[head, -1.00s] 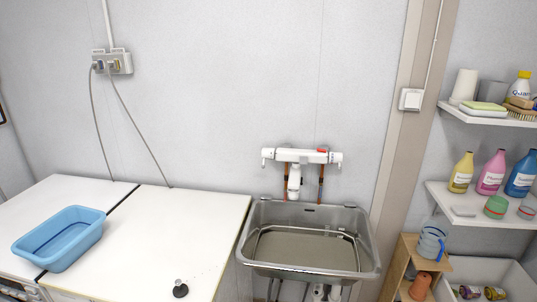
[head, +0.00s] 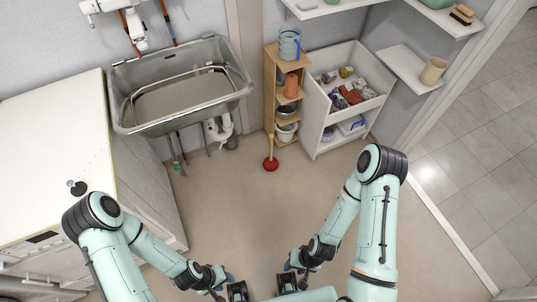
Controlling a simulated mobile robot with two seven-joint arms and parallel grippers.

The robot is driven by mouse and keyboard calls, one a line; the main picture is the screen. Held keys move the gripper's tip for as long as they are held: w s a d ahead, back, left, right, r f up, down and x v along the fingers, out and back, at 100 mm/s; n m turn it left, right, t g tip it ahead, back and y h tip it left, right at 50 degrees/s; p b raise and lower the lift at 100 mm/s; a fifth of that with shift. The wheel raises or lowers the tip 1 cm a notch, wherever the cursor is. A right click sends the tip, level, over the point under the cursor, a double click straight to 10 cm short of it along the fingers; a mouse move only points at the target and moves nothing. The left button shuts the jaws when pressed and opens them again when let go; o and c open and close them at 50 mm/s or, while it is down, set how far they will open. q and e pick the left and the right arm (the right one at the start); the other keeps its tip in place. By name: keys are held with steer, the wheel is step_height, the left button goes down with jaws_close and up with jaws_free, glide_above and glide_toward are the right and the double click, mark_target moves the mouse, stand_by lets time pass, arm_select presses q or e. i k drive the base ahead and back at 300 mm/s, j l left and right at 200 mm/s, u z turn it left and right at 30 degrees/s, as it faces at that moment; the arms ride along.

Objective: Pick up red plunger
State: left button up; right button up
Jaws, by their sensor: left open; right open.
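The red plunger (head: 270,164) stands on the floor in the head view, red cup down, its thin wooden handle rising in front of the wooden shelf unit. Both my grippers are at the bottom of the view, well short of the plunger and apart from it. My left gripper (head: 238,291) is open and looks empty. My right gripper (head: 287,283) is open and looks empty. Nothing covers the plunger's cup.
A metal washtub (head: 185,85) with pipes below is at the upper left. The wooden shelf unit (head: 270,90) and a white cabinet (head: 315,120) with a tray of items stand behind the plunger. A white counter (head: 60,140) is at left. The floor in front of the plunger is clear.

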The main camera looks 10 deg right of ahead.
mark_target(270, 163)
steer(key=u, duration=0.3)
steer(key=i+l+u, duration=0.15)
steer(key=l+u, duration=0.3)
steer(key=i+l+u, duration=0.1)
steer(key=l+u, duration=0.2)
steer(key=u, duration=0.2)
steer(key=l+u, duration=0.25)
steer(key=l, duration=0.8)
steer(key=i+l, duration=0.25)
steer(key=l, duration=0.15)
steer(key=i+l, duration=0.25)
steer(key=l, duration=0.15)
